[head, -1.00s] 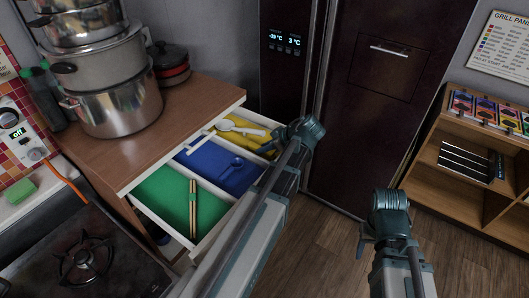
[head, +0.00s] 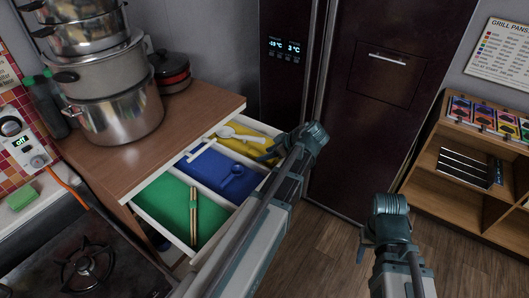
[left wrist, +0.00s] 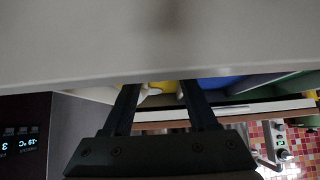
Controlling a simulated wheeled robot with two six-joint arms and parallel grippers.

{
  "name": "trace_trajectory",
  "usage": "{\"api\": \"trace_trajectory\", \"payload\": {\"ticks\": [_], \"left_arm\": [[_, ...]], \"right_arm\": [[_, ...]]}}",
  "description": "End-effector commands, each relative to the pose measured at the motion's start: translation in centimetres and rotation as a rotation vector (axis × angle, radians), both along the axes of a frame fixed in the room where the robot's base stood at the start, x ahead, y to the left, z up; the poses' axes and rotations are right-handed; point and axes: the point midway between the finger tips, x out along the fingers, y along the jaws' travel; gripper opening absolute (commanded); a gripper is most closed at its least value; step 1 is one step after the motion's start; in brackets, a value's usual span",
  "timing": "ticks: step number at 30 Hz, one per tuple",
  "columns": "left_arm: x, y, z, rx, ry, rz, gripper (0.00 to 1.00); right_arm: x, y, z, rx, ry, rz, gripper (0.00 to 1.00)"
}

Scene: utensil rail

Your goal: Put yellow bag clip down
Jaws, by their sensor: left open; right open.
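I cannot make out a yellow bag clip for certain; it may blend into the yellow drawer compartment (head: 257,143). My left gripper (head: 268,153) is at the far right end of the open drawer, over or beside that compartment. In the left wrist view, its two fingers (left wrist: 160,92) are apart, with yellow and white showing beyond them and nothing clearly held. My right gripper (head: 363,247) is open and empty, low in front of the fridge, away from the drawer.
The drawer holds a white spoon (head: 236,133), a blue utensil (head: 232,177) in the blue section and chopsticks (head: 194,213) in the green section. Stacked pots (head: 120,105) stand on the counter. A dark fridge (head: 375,90) is behind; a wooden shelf (head: 450,140) is right.

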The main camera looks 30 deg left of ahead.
Motion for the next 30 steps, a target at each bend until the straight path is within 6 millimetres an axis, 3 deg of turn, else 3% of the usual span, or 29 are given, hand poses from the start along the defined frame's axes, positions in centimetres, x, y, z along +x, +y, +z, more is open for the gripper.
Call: {"api": "trace_trajectory", "payload": {"ticks": [1,3,12,18,30], "left_arm": [[-0.1,-0.8,1.5,0.0,-0.001,-0.002,0.59],[-0.1,-1.8,2.6,0.0,0.0,-0.004,0.59],[-0.4,-5.6,6.2,0.0,-0.001,-0.002,0.59],[-0.5,-6.9,7.2,0.0,-0.001,-0.001,0.59],[-0.7,-7.4,7.2,-0.005,0.01,-0.012,0.59]], "right_arm": [[0.0,0.0,1.5,0.0,0.0,0.0,0.5],[0.0,0.0,2.6,0.0,0.0,0.0,0.5],[0.0,0.0,6.2,0.0,0.0,0.002,0.5],[0.0,0.0,7.2,0.0,0.0,0.002,0.5],[0.0,0.0,7.3,0.0,0.0,0.002,0.5]]}}
